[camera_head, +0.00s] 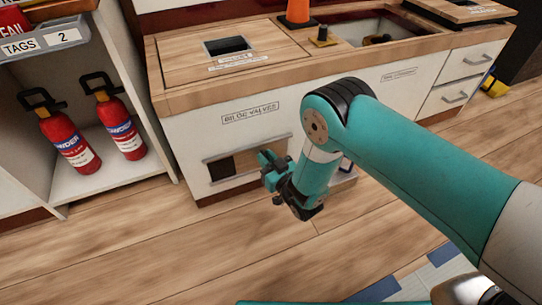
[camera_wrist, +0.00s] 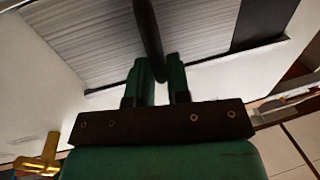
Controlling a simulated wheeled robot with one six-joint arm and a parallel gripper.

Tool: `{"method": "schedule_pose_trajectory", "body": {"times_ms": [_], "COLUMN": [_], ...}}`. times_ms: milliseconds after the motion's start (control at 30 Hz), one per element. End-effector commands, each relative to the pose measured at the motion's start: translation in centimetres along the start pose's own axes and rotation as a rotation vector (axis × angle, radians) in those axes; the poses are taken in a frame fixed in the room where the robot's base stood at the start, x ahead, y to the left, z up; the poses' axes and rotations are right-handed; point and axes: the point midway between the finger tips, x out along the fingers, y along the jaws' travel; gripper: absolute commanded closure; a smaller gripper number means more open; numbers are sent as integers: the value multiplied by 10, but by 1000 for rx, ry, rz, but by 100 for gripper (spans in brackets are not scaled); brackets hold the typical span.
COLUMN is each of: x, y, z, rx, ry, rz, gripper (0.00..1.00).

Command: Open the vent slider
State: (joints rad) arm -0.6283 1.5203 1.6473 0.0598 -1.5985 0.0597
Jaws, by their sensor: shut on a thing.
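The vent (camera_head: 222,169) is low on the white front of the cabinet marked "BILGE VALVES"; a dark square gap shows at its left end in the head view. In the wrist view, the pale slatted slider panel (camera_wrist: 95,40) fills the upper left, with a dark gap (camera_wrist: 263,20) at its right. A dark bar-shaped handle (camera_wrist: 147,30) stands in front of the slats. My gripper (camera_wrist: 161,72) is shut on the handle, its green fingers on either side of it. In the head view, my gripper (camera_head: 270,168) is at the vent and hides its right part.
A shelf with two red extinguishers (camera_head: 68,140) stands left of the cabinet. The wooden countertop (camera_head: 185,65) above has a hatch and an orange cone (camera_head: 298,12). A brass T-shaped piece (camera_wrist: 38,155) shows at lower left in the wrist view. The wooden floor (camera_head: 170,250) in front is clear.

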Motion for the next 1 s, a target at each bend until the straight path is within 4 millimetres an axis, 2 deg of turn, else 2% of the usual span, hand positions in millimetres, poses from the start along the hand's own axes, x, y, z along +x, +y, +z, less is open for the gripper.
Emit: {"method": "schedule_pose_trajectory", "body": {"times_ms": [367,400,467,767,867,1000], "x": [-1,-1,-1,-1,-9,-34], "y": [-2,-2,-1,-1,-1,0], "z": [2,2,2,0,-1,-4], "rx": [0,0,0,0,-1,1], "ry": [-6,-6,-6,-3,-6,-9], "rz": [-8,-8,-7,-7,-7,-6], "gripper": [100,76,63,63,63,63]}}
